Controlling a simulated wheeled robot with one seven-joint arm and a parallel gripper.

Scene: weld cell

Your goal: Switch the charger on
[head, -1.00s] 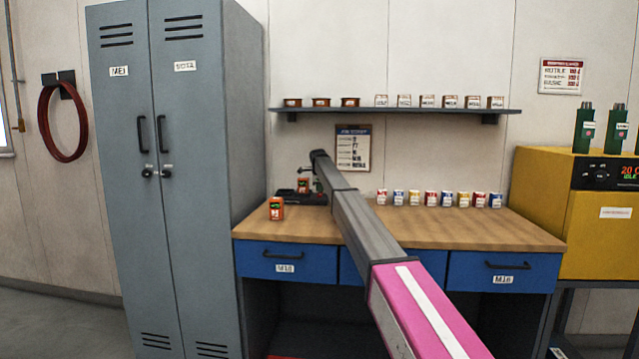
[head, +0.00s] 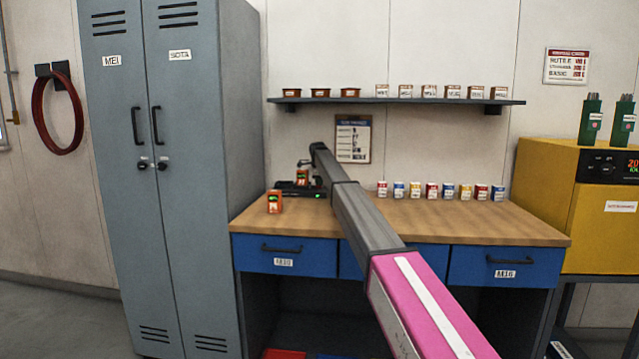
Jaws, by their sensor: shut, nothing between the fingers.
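The charger (head: 286,187) is a low black unit at the back left of the wooden workbench. An orange battery (head: 303,177) with a dark top stands upright on it. A small green mark shows on the charger's front right. A second orange battery (head: 274,204) stands on the bench in front of the charger, to the left. My gripper (head: 304,164) is shut and empty, at the end of my arm, just above the battery on the charger. It is small and dark here, and I cannot tell whether it touches anything. The charger's switch is too small to make out.
The workbench (head: 450,225) has blue drawers and a row of small coloured cans (head: 431,190) at its back. A shelf (head: 390,101) with small containers hangs above. A grey locker (head: 165,220) stands close on the left, a yellow oven (head: 545,200) on the right.

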